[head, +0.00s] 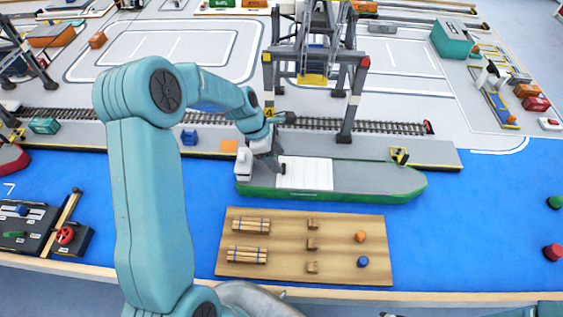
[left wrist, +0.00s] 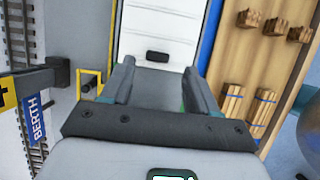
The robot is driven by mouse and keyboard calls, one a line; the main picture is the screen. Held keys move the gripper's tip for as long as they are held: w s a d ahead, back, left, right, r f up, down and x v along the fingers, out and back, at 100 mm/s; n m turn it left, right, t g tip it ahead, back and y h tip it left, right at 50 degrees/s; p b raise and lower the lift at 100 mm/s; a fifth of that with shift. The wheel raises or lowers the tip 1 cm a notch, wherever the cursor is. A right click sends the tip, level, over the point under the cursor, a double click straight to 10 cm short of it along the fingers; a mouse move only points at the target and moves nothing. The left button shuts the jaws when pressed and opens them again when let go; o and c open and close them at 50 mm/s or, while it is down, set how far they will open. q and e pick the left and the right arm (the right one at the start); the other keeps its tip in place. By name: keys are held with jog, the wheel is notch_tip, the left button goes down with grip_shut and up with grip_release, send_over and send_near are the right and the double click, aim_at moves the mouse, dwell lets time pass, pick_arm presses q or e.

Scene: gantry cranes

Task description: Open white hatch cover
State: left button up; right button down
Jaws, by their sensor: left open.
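The white hatch cover (head: 306,173) lies shut on the deck of the green and grey ship (head: 375,181) in the head view. In the left wrist view the white hatch cover (left wrist: 165,18) carries a small black handle (left wrist: 158,57). My left gripper (head: 272,163) is over the ship, at the left end of the cover. In the wrist view the left gripper (left wrist: 158,70) is open, its fingers to either side of and nearer than the handle. Nothing is between the fingers. I cannot tell how high they are above the cover. My right gripper is not in view.
A gantry crane (head: 352,95) stands on the quay just behind the ship. A wooden board (head: 290,245) with timber bundles and small blocks lies in front of it. A railway track (head: 380,126) runs behind.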

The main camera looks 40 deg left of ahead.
aim_at(284, 167)
pick_arm(q)
jog(key=x, duration=0.3)
jog(key=shift+w+a+f, duration=0.15)
jog(key=shift+w, duration=0.1)
jog(key=shift+s+d+f, duration=0.15)
jog(key=shift+d+f, duration=0.15)
jog(key=shift+f, duration=0.1)
jog(key=shift+w+f, duration=0.15)
jog(key=shift+w, duration=0.1)
jog(key=shift+s, duration=0.1)
grip_shut()
jog(key=w+d, duration=0.2)
jog(key=d, duration=0.2)
jog(key=w+d+p, duration=0.1)
jog(key=w+d, duration=0.2)
jog(key=d, duration=0.1)
jog(key=w+d+p, duration=0.1)
jog(key=w+d, duration=0.2)
jog(key=d, duration=0.2)
jog(key=shift+w, duration=0.15)
grip_release()
